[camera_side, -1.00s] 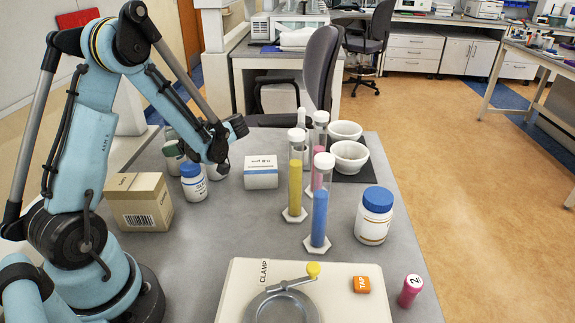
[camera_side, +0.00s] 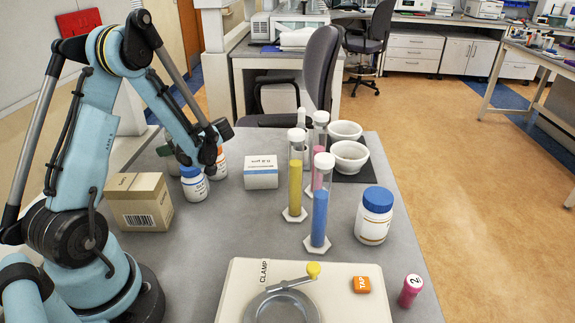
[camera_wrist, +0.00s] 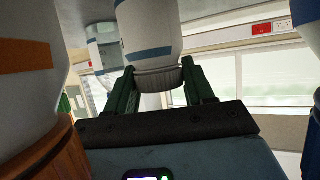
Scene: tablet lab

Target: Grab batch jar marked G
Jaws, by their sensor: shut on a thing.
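My gripper (camera_wrist: 158,78) is shut on a white jar (camera_wrist: 150,30) with a blue band and a grey cap, gripping it near the cap. The jar looks upside down in the wrist view. Its letter does not show, so I cannot tell if it is G. In the side view my gripper (camera_side: 207,152) is among the jars, and the held jar is hidden behind my arm. A blue-capped jar (camera_side: 194,185) and an orange-capped jar (camera_side: 218,167) stand close by. In the wrist view the orange-capped one (camera_wrist: 25,85) is at left and the blue-capped one (camera_wrist: 300,75) at right.
A cardboard box (camera_side: 138,202) and a white-and-blue box (camera_side: 261,173) flank the jars. Tall tubes (camera_side: 320,215), a larger blue-capped jar (camera_side: 374,218) and white bowls (camera_side: 350,157) stand to the right. A clamp plate (camera_side: 245,275) is in front. Bare tabletop lies between.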

